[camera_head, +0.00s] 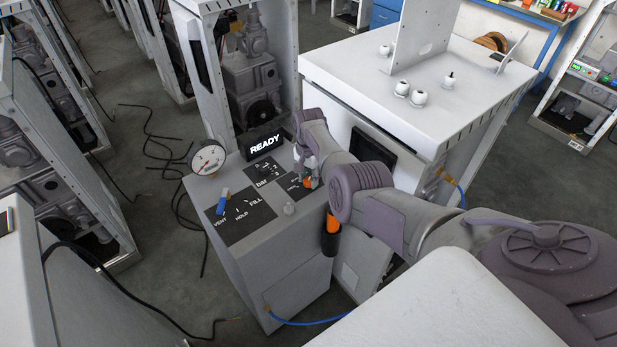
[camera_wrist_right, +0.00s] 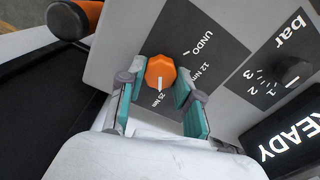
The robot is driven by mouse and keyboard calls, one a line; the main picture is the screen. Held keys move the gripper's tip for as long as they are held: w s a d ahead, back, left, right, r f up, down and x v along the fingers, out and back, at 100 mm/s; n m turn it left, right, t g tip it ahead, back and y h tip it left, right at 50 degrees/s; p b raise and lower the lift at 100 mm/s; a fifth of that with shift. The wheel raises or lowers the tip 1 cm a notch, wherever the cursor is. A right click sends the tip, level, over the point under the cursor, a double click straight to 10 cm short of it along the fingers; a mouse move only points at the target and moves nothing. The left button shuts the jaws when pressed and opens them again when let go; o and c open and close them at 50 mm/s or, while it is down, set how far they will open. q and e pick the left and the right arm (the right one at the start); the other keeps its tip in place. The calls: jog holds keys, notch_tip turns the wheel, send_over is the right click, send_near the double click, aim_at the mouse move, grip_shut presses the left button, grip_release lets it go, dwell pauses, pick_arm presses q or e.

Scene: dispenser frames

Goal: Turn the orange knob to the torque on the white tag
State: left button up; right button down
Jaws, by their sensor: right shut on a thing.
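The orange knob (camera_wrist_right: 160,71) sits on a dark panel (camera_wrist_right: 205,40) labelled UNDO, 12 Nm and 25 Nm. Its white line points at the 25 Nm label. My right gripper (camera_wrist_right: 158,98) has its teal-padded fingers on either side of the knob and is shut on it. In the head view, my right gripper (camera_head: 309,172) is at the cabinet's top right, with a bit of the orange knob (camera_head: 307,182) showing and the rest hidden. I cannot make out a white tag with a torque in either view. My left gripper is out of view.
The grey cabinet (camera_head: 285,262) also bears a gauge (camera_head: 208,157), a blue lever (camera_head: 223,201), a bar dial (camera_wrist_right: 291,70) and a READY display (camera_head: 265,146). An orange-and-black tool (camera_head: 331,232) hangs at its side. A white-topped cabinet (camera_head: 450,100) stands close behind my right arm.

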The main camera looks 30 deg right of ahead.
aim_at(309, 180)
jog(key=shift+d+r, duration=0.1)
jog(key=c, duration=0.8)
grip_release()
notch_tip(309, 180, up, 12)
jog(key=shift+f, duration=0.1)
